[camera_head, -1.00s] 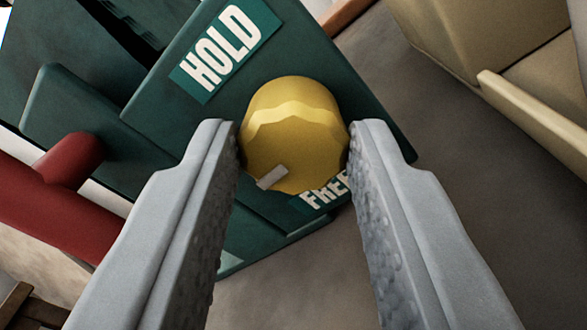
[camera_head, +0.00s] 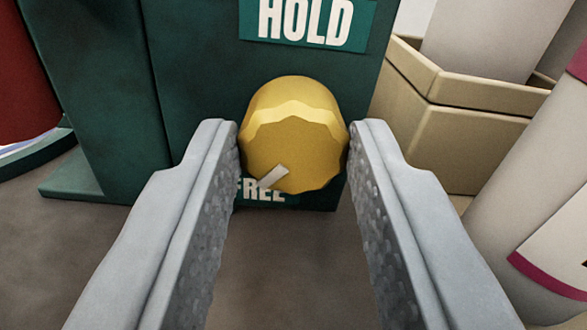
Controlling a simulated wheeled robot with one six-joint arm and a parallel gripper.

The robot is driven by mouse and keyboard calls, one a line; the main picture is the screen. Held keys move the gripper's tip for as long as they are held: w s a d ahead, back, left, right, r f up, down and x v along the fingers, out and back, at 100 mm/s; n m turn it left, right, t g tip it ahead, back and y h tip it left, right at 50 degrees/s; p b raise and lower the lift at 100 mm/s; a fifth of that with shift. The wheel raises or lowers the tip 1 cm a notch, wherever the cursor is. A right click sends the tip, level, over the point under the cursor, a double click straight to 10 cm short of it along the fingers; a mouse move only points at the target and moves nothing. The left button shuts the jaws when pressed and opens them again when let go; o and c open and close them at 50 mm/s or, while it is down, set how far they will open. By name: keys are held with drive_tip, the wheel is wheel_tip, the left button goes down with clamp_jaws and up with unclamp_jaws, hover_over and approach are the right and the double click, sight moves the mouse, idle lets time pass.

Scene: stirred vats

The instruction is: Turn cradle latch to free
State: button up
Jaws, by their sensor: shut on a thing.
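The cradle latch is a yellow fluted knob (camera_head: 292,130) on a dark green panel (camera_head: 200,80). A white HOLD label (camera_head: 308,20) is above the knob, and a FREE label (camera_head: 262,190) is below it, partly hidden by the knob and my left finger. The pale pointer mark (camera_head: 273,177) on the knob's face points down and left, its tip over the FREE label. My gripper (camera_head: 293,150) is shut on the knob, one finger on each side.
A tan tray-like container (camera_head: 440,115) with a pale cylinder (camera_head: 490,38) stands at right. A white cylinder with a magenta band (camera_head: 540,190) is close to my right finger. A red part (camera_head: 25,80) is at far left. Grey floor lies below.

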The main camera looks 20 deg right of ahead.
drive_tip(key=shift+n, duration=0.8)
drive_tip(key=o, duration=1)
drive_tip(key=shift+c, duration=0.2)
drive_tip(key=shift+s, duration=0.1)
drive_tip(key=v, duration=1.7)
drive_tip(key=shift+s+a+r, duration=0.1)
drive_tip(key=shift+s+r, duration=0.05)
drive_tip(key=shift+r, duration=0.05)
